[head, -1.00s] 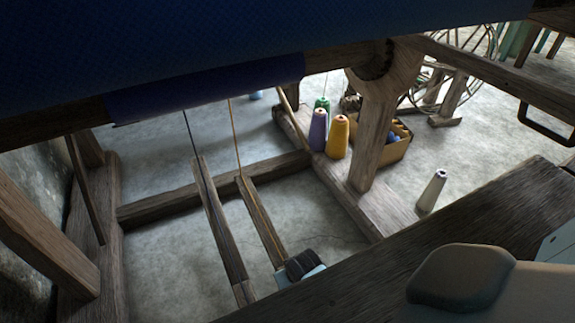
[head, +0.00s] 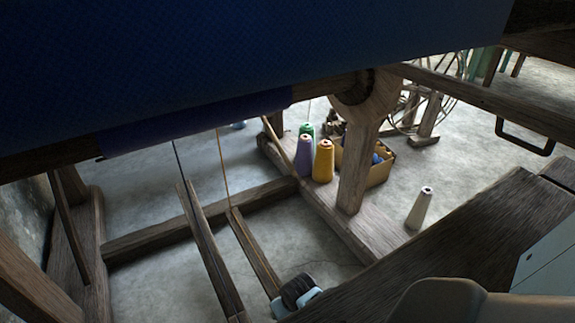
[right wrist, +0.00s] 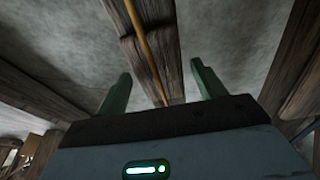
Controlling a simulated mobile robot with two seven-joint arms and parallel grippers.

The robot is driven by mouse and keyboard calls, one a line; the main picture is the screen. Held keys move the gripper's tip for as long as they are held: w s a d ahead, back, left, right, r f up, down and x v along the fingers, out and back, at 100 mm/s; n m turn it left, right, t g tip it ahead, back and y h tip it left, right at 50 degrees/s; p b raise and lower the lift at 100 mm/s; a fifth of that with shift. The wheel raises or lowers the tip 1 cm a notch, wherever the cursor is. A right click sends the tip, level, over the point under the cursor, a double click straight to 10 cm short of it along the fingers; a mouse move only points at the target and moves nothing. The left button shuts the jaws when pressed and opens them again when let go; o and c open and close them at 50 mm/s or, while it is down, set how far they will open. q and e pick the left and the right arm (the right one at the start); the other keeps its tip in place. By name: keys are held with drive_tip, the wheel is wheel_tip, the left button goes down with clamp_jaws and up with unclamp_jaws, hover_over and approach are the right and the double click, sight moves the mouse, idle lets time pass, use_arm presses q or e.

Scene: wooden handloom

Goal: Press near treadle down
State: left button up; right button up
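Two long wooden treadles slope under the loom in the head view, a left one (head: 213,255) and a right one (head: 254,252). A dark cord rises from the left treadle and a tan cord (head: 222,160) from the right one. My right gripper (head: 298,290) is at the lower end of the right treadle, beside the bench edge; its fingers are hidden there. In the right wrist view, its two green fingers (right wrist: 162,87) are spread apart with nothing held. A wooden bar (right wrist: 152,60) with a tan cord shows between them; contact cannot be told. My left gripper is out of view.
A dark wooden beam (head: 440,245) runs across the lower right. Blue cloth (head: 230,60) on the loom covers the top. Yarn cones, including a yellow one (head: 323,161) and a white one (head: 419,208), and a box (head: 378,172) stand beyond. A crossbeam (head: 150,238) lies behind the treadles.

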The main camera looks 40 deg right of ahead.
drive_tip(key=shift+r, duration=0.2)
drive_tip(key=shift+r+p, duration=0.25)
drive_tip(key=shift+p, duration=0.05)
drive_tip(key=p+v, duration=0.4)
drive_tip(key=v, duration=0.3)
drive_tip(key=shift+s, duration=0.1)
